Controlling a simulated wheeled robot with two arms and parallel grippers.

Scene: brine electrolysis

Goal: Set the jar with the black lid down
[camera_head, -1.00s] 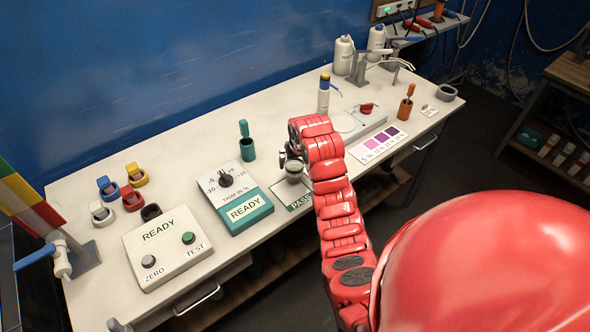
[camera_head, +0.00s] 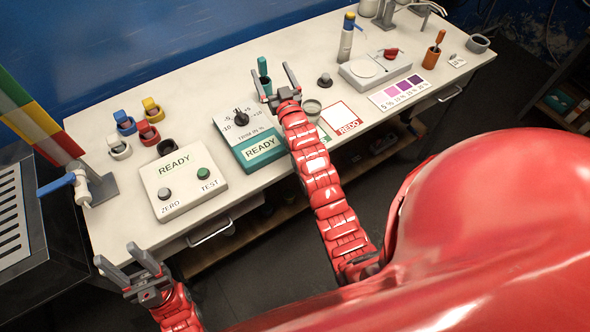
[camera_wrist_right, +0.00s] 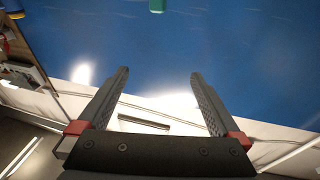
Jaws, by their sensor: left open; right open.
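A small jar (camera_head: 312,108) stands on the white bench just right of my right gripper, partly hidden by the arm. A small dark round piece with a knob (camera_head: 325,81) sits behind it on the bench; I cannot tell whether this is the black lid or a lidded jar. My right gripper (camera_head: 274,80) is open and empty above the bench, left of both. The right wrist view also shows its jaws (camera_wrist_right: 160,88) apart with nothing between them. My left gripper (camera_head: 121,257) is open and empty in front of the bench's left front edge.
The READY trim box (camera_head: 262,148) and the ZERO/TEST box (camera_head: 185,183) stand left of my right arm. A REDO card (camera_head: 340,117) lies right of the jar. Bare bench (camera_head: 215,85) shows at the back.

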